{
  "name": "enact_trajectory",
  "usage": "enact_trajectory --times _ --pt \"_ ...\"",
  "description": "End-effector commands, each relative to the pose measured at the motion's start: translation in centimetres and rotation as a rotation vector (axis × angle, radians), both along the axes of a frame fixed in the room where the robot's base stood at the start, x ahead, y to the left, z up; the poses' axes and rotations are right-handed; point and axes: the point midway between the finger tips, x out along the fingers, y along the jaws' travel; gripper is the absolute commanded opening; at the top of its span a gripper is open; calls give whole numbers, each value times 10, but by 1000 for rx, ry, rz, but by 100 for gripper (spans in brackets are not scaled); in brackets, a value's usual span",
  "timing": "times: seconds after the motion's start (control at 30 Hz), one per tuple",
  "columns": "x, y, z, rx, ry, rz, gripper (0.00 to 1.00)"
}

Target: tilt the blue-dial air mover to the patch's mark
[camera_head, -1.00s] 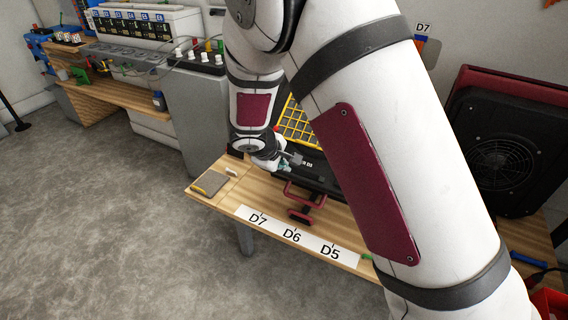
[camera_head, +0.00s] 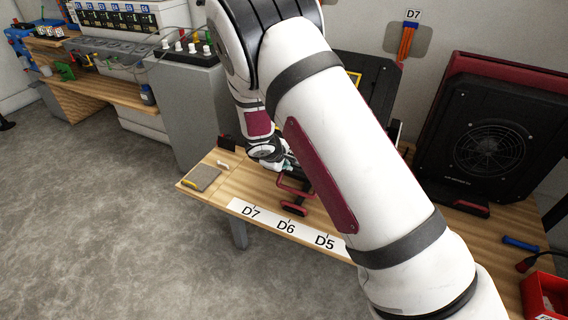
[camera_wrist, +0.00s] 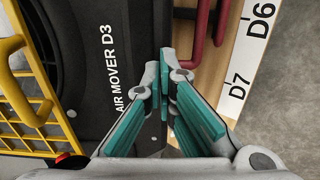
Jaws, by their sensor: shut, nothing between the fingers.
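An air mover (camera_wrist: 105,50) labelled "AIR MOVER D3" has a black body and a yellow grille (camera_wrist: 28,105). In the head view it is mostly hidden behind my arm, and a black part (camera_head: 366,80) shows. I see no blue dial on it. My gripper (camera_wrist: 168,75) has teal fingers, shut and empty, in front of the labelled side; I cannot tell whether they touch it. The gripper also shows in the head view (camera_head: 284,163). A red bar frame (camera_head: 293,190) stands beside the gripper. A white strip (camera_head: 270,222) marked D7, D6, D5 runs along the table's front edge.
Another black air mover (camera_head: 485,140) with a red top stands at the right. A blue rod (camera_head: 520,243) and a red bin (camera_head: 540,295) are near it. A grey pad (camera_head: 202,178) lies at the table's left end. A D7 wall label (camera_head: 413,14) is above an orange strip.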

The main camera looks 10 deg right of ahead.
Motion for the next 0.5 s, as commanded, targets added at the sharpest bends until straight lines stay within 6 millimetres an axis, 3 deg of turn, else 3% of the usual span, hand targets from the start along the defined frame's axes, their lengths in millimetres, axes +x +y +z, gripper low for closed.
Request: enact_trajectory --times 0.27,0.5 --pt "1 0 -4 0 0 0 0" --pt "4 -2 -23 -1 2 1 0"
